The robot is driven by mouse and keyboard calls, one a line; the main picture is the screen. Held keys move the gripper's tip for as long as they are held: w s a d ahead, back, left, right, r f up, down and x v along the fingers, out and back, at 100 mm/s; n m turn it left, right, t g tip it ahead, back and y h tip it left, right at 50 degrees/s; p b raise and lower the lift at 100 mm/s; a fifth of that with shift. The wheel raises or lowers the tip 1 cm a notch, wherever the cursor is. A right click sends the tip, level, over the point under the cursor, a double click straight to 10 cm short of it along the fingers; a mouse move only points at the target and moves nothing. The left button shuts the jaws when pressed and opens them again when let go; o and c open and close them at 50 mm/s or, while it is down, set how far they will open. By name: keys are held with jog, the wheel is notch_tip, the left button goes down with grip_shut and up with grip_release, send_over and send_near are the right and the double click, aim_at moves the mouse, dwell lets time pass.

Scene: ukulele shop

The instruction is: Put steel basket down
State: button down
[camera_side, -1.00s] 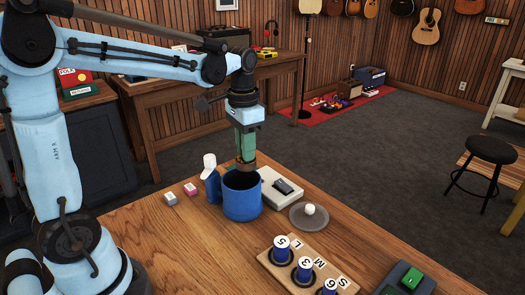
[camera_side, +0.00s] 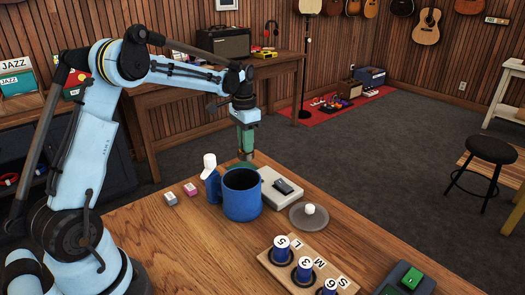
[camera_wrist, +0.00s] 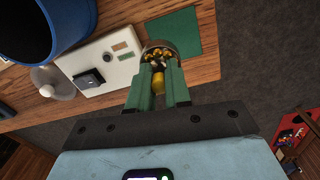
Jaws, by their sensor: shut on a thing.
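My gripper (camera_side: 245,145) is at the far edge of the wooden table, beyond the blue tub. In the wrist view its green fingers (camera_wrist: 158,88) are shut on the small steel basket (camera_wrist: 149,47), a round metal-rimmed container with yellow and whitish pieces inside. The basket appears over or beside the left edge of a dark green mat (camera_wrist: 178,32). In the side view the basket (camera_side: 246,156) is small and partly hidden, and only a bit of the mat (camera_side: 231,165) shows behind the tub. I cannot tell whether the basket touches a surface.
The blue tub (camera_side: 243,202) stands just in front, beside a white-topped blue bottle (camera_side: 211,185). A pale box with a black device (camera_side: 268,182), a grey dish (camera_side: 298,222) with a white knob, and a wooden spool rack (camera_side: 318,255) lie rightward. The table edge is close.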

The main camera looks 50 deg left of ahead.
aim_at(242, 154)
jog(key=shift+w+a+f, duration=0.1)
jog(key=shift+a+f, duration=0.3)
jog(key=shift+a, duration=0.2)
jog(key=shift+w+a+f, duration=0.1)
jog(key=shift+a+f, duration=0.3)
jog(key=shift+a, duration=0.15)
jog(key=shift+f, duration=1.95)
jog(key=c, duration=1.1)
grip_release()
jog(key=shift+f, duration=0.1)
